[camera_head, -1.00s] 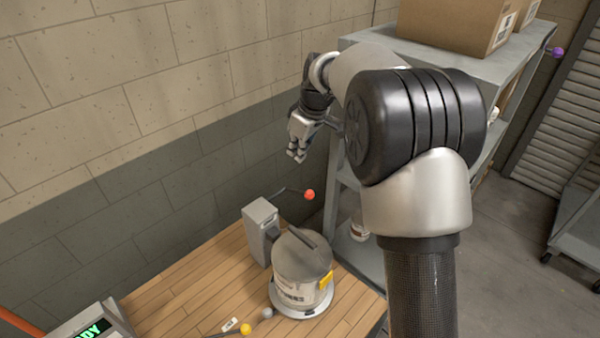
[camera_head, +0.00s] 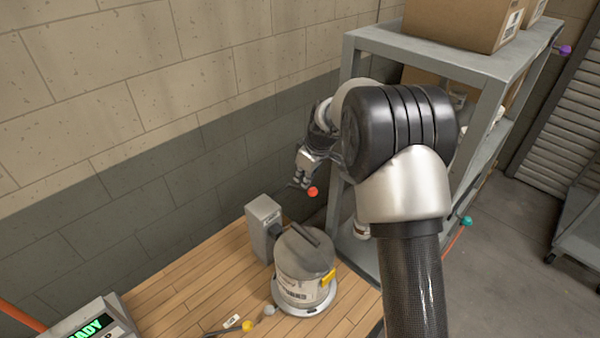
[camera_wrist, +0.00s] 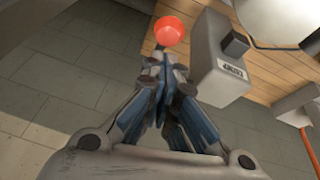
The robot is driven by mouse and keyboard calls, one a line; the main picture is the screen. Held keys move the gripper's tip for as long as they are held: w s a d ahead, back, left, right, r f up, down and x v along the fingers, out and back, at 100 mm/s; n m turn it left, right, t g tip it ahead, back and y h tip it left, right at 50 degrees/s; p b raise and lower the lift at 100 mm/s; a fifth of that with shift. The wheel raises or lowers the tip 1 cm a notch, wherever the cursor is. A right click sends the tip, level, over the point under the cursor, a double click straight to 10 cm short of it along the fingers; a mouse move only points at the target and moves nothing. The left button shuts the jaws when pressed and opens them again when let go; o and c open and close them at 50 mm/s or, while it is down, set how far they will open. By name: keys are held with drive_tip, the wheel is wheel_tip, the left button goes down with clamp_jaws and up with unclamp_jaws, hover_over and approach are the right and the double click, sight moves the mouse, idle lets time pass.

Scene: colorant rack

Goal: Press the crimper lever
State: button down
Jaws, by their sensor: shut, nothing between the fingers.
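The crimper (camera_head: 263,229) is a grey upright box on the wooden bench, and it also shows in the wrist view (camera_wrist: 212,62). Its lever ends in a red-orange ball knob (camera_head: 313,191), which shows large in the wrist view (camera_wrist: 172,30). The lever's rod is mostly hidden behind my gripper. My gripper (camera_head: 298,186) is shut and empty, with its fingertips just beside the knob in the head view. In the wrist view, the fingertips (camera_wrist: 165,62) point at the rod just below the knob. I cannot tell whether they touch.
A lidded paint can (camera_head: 303,278) stands on a round base right of the crimper. A metal shelf (camera_head: 440,52) with boxes stands at right, close to my arm. A green-lit display (camera_head: 88,326) sits at lower left.

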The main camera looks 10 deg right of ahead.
drive_tip(key=shift+b, duration=0.3)
drive_tip(key=shift+s+d+f+b, duration=0.1)
drive_tip(key=shift+s+f+b, duration=0.2)
drive_tip(key=shift+b, duration=0.95)
